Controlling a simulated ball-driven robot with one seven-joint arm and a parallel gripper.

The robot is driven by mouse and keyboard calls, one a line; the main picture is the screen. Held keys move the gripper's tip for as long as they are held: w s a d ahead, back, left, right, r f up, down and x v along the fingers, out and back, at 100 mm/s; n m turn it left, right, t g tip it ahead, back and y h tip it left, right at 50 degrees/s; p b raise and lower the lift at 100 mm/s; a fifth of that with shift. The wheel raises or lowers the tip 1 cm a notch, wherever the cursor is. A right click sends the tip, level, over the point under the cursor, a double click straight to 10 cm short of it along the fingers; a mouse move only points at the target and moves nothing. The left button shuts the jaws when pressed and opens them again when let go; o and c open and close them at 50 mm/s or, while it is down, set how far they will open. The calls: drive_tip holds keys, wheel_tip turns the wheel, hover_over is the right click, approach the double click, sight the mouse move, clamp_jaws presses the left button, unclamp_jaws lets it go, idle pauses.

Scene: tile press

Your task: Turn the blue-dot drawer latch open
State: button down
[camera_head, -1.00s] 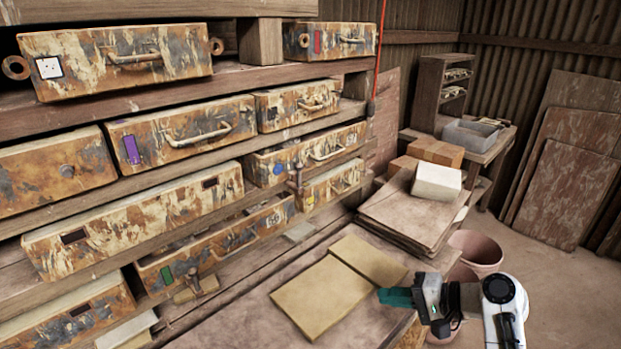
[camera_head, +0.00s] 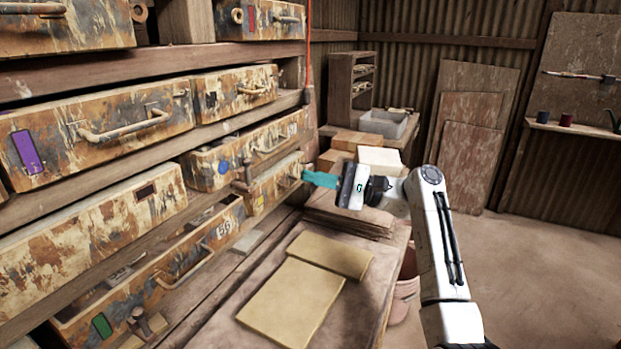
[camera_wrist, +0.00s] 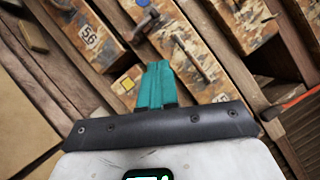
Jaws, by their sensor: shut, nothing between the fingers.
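The blue-dot drawer (camera_head: 262,140) is a rusty, peeling box front in the rack, with a blue dot (camera_head: 223,168) at its left and a bar handle. The drawer also shows at the top of the wrist view (camera_wrist: 196,42). Its latch (camera_head: 243,178) is a small rusty lever at the lower edge near the dot; in the wrist view the latch (camera_wrist: 146,25) sits just below the dot. My gripper (camera_head: 306,178) has its teal fingers shut and empty. It is right of the latch in the head view, apart from it. In the wrist view the fingertips (camera_wrist: 157,66) point toward the drawer fronts.
A green-marked drawer (camera_head: 185,265) numbered 56 stands partly out, lower left, with its own latch (camera_head: 140,322). A purple-marked drawer (camera_head: 100,135) is above left. A workbench (camera_head: 350,310) with flat tan slabs (camera_head: 290,300) lies below my arm. Floor at right is clear.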

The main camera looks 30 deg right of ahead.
sight(249, 165)
drive_tip(key=shift+w+a+r+p, duration=0.4)
drive_tip(key=shift+a+r, duration=0.15)
drive_tip(key=shift+a, duration=1)
drive_tip(key=shift+w+a+r+p, duration=0.45)
drive_tip(key=shift+a+r, duration=0.1)
drive_tip(key=shift+a, duration=0.95)
drive_tip(key=shift+w+a+r+p, duration=0.4)
drive_tip(key=shift+a+r, duration=0.15)
drive_tip(key=shift+a, duration=1)
